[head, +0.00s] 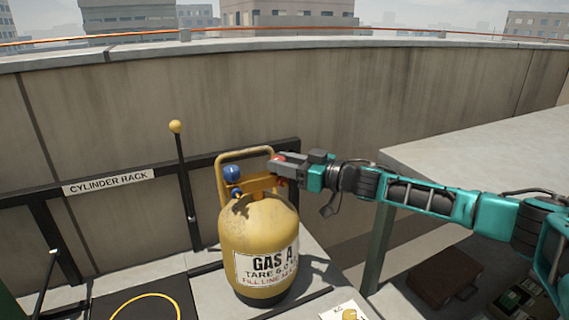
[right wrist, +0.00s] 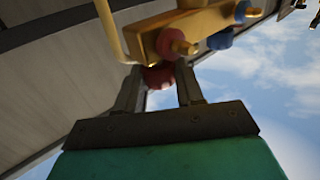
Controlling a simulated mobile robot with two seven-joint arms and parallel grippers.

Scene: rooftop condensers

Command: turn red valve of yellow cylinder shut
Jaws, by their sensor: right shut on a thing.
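The yellow cylinder (head: 258,225), labelled GAS A, stands upright on a pale ledge by the rack. Its top has a yellow handle, a brass-coloured manifold (right wrist: 200,22) and a blue knob (head: 232,173). My right gripper (head: 279,168) reaches in from the right at the manifold, mostly covering that side. The red valve (right wrist: 158,76) is between its two fingertips in the right wrist view, and the gripper is shut on it. A second red fitting (right wrist: 172,42) with a brass stub sits just beyond, beside blue fittings (right wrist: 220,40). My left gripper is out of view.
A dark rail with a CYLINDER RACK sign (head: 108,182) runs behind the cylinder. A lever with a yellow ball (head: 176,127) stands left of it. A yellow ring (head: 145,296) lies front left. A grey slab (head: 480,150) is at right, a brown case (head: 445,276) below it.

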